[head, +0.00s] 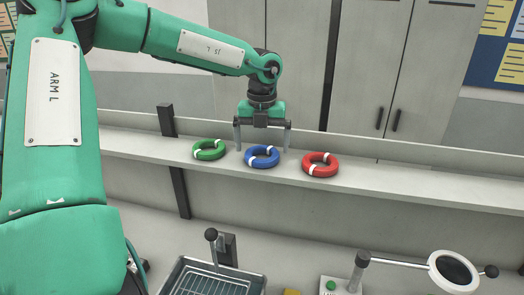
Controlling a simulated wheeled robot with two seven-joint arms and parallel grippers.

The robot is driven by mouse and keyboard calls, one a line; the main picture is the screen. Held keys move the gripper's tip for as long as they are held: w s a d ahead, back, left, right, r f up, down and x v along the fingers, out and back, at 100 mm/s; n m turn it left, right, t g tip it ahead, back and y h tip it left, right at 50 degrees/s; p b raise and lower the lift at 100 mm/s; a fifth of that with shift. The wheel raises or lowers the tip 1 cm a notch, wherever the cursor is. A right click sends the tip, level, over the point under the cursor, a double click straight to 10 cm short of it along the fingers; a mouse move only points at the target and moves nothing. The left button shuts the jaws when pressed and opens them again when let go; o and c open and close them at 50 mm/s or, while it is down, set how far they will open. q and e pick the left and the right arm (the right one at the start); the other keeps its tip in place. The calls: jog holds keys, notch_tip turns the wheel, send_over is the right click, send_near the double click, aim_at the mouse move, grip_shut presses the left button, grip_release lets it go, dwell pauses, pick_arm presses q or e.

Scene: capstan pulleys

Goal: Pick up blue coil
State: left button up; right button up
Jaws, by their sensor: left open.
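The blue coil (262,162) is a blue ring with white bands, lying flat on a light grey shelf (408,182). A green coil (209,150) lies to its left and a red coil (320,170) to its right, both with white bands. My left gripper (262,148) points down directly over the blue coil. It is open, its two fingers spread wide to the left and right of the coil. I cannot tell whether the fingers touch the coil. My right gripper is not in view.
Tall grey cabinets (390,70) stand behind the shelf. A dark post (166,120) rises at the shelf's left. Below are a wire basket (212,280), a lever with a black knob (211,235) and a round framed disc on an arm (454,270). The shelf's right part is clear.

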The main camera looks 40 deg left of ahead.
pick_arm(q)
notch_tip(320, 180, down, 2)
jog(key=shift+f, duration=0.1)
jog(key=c, duration=0.9)
